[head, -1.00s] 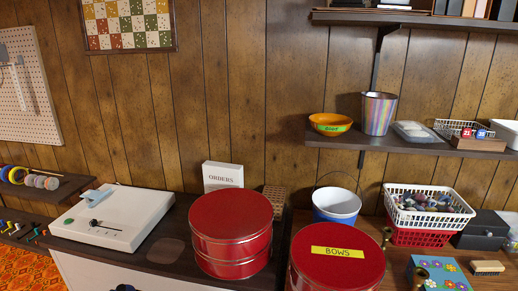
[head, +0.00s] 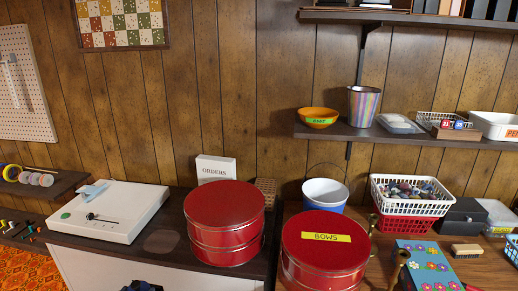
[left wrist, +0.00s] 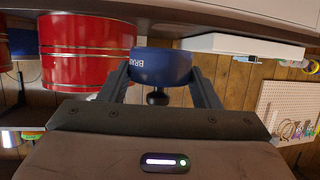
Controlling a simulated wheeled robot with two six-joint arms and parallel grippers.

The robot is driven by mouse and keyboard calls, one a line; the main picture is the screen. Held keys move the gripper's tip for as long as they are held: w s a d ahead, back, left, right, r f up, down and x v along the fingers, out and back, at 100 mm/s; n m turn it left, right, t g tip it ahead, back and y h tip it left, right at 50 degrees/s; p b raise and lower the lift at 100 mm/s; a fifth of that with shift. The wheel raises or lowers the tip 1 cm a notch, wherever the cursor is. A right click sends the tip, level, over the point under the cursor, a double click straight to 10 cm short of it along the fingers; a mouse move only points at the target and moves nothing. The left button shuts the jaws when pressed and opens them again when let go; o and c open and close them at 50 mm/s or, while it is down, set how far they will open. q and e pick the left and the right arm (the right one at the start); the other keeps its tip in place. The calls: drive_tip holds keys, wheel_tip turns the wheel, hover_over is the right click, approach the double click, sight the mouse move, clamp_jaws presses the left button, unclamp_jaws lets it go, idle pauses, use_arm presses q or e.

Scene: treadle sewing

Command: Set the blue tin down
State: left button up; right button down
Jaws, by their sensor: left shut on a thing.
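The blue tin (left wrist: 160,66), with partly hidden white lettering, shows in the left wrist view, which is upside down. My left gripper (left wrist: 162,92) is shut on it, one finger on each side. The tin is close to the edge of the dark counter (left wrist: 230,22); I cannot tell whether it touches the top. A black knob-like shape (left wrist: 157,97) shows in front of it. In the head view only a small dark shape (head: 141,287) shows at the bottom edge, and I cannot tell what it is. My right gripper is not in view.
Stacked red tins (head: 225,222) stand on the dark counter, with a white box (head: 110,212) to their left. A bare strip (head: 163,240) lies between them. A red BOWS tin (head: 325,252), a bucket (head: 325,193) and baskets (head: 412,195) stand further right.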

use_arm(q)
drive_tip(key=d+r, duration=0.7)
drive_tip(key=d, duration=0.4)
drive_tip(key=shift+w+d+r, duration=0.35)
drive_tip(key=shift+w+d, duration=0.05)
drive_tip(key=shift+d, duration=0.1)
